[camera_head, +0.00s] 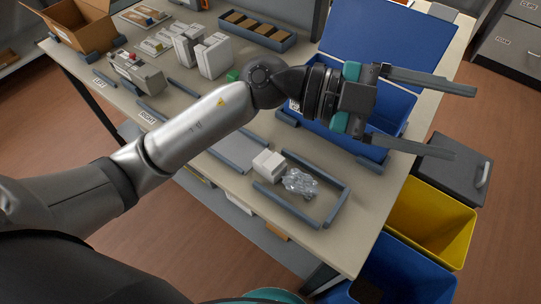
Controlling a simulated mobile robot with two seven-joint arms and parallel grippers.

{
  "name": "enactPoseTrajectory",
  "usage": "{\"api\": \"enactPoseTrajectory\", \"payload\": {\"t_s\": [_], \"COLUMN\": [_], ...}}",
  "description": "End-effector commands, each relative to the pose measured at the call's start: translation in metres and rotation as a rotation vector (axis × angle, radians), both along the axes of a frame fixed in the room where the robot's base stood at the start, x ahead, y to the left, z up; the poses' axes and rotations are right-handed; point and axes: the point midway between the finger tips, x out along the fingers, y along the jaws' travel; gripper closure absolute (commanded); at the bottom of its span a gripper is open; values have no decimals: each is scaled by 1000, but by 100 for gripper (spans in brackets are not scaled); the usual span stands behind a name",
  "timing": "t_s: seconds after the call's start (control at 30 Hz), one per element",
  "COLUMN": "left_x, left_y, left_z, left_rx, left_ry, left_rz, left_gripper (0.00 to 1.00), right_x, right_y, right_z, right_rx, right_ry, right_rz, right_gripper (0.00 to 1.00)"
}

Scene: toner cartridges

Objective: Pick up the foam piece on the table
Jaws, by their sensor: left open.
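A small white block (268,163), which looks like the foam piece, lies on the table (225,170) near its front edge, at the left end of a grey-railed area. A crumpled clear plastic piece (299,182) lies just right of it. My left gripper (463,122) is open and empty, with its fingers pointing right. It is above and beyond the right side of the blue bin, well up and right of the white block. My left arm crosses the table from the lower left. My right gripper is not in view.
A blue bin (318,128) with an upright blue lid (377,42) stands on the table. White boxes (212,57), a divided tray (258,30), a grey cartridge (137,72) and an open cardboard box (80,22) are farther left. Yellow (432,222) and blue (395,270) floor bins stand right of the table.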

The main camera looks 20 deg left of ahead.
Motion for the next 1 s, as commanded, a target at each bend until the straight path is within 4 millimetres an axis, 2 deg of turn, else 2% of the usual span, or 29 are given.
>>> {"api": "enactPoseTrajectory", "payload": {"t_s": [0.07, 0.17, 0.27, 0.33, 0.4, 0.5, 0.63, 0.73, 0.83, 1.0], "left_x": [-3, 1, 14, 27, 41, 57, 70, 74, 75, 74], "left_y": [4, 23, 58, 89, 122, 166, 206, 222, 228, 228], "left_z": [-33, -76, -114, -134, -146, -152, -150, -149, -158, -193], "left_rx": [203, 480, 769, 965, 1143, 1348, 1519, 1584, 1606, 1606], "left_ry": [-10, 3, 36, 68, 105, 158, 212, 237, 249, 250], "left_rz": [-68, -111, -97, -55, 8, 112, 228, 277, 294, 291], "left_gripper": [22, 22, 22, 22, 22, 22, 22, 22, 22, 22], "right_x": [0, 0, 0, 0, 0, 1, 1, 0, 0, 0], "right_y": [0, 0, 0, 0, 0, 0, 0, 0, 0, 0], "right_z": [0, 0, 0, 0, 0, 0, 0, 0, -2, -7], "right_rx": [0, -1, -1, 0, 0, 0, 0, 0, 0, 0], "right_ry": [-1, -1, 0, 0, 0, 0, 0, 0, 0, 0], "right_rz": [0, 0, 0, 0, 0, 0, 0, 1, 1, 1], "right_gripper": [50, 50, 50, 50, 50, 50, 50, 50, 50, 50]}}
